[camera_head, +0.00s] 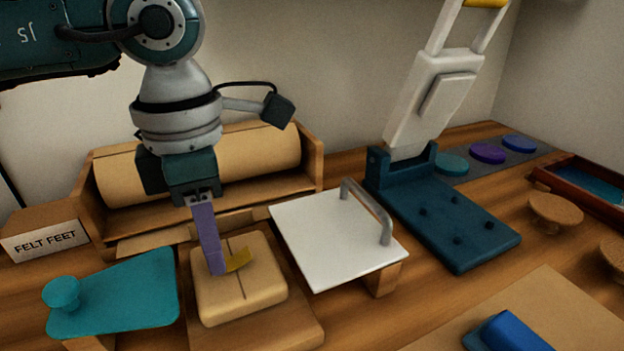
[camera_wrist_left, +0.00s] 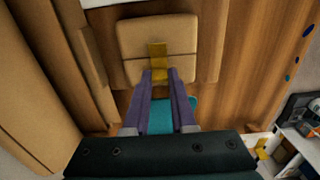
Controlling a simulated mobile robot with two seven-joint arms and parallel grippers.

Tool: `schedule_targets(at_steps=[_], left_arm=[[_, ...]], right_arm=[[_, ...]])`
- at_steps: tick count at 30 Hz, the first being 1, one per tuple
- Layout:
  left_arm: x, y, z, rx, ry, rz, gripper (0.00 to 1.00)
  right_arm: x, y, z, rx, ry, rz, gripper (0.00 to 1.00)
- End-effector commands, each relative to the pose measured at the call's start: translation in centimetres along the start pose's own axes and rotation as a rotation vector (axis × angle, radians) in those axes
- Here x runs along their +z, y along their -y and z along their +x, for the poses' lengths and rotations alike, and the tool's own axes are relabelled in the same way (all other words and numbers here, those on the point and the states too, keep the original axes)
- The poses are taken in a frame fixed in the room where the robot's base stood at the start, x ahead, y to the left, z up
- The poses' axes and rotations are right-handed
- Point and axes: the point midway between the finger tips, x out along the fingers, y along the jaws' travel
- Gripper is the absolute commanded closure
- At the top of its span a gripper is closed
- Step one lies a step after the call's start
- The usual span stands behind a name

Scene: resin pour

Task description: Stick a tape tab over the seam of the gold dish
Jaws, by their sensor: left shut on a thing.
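A square tan block (camera_head: 257,300) with rounded edges and a dark seam line across its top sits on a wooden board; I take it for the gold dish. It also shows in the wrist view (camera_wrist_left: 135,38). My left gripper (camera_head: 218,270), with purple fingers, is over the block and shut on a mustard-yellow tape tab (camera_head: 238,261). In the wrist view, the tab (camera_wrist_left: 158,50) sticks out beyond the fingertips (camera_wrist_left: 160,78) and lies across the seam line. Whether the tab touches the block's top I cannot tell. My right gripper is not in view.
A teal lid with a knob (camera_head: 125,295) is left of the block, a white plate with a handle (camera_head: 325,240) right of it. Behind stands a tan roll (camera_head: 250,152) in a wooden holder. A dark blue press (camera_head: 455,225) stands further right.

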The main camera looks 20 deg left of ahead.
Motion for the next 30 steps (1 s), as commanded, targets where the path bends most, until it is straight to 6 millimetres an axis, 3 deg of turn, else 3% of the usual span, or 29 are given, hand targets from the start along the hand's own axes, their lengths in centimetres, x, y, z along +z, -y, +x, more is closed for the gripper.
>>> schedule_targets(at_steps=[30], left_arm=[[-0.01,0.0,0.72,0.0,0.0,0.0,1.0]], right_arm=[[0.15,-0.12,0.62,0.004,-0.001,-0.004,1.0]])
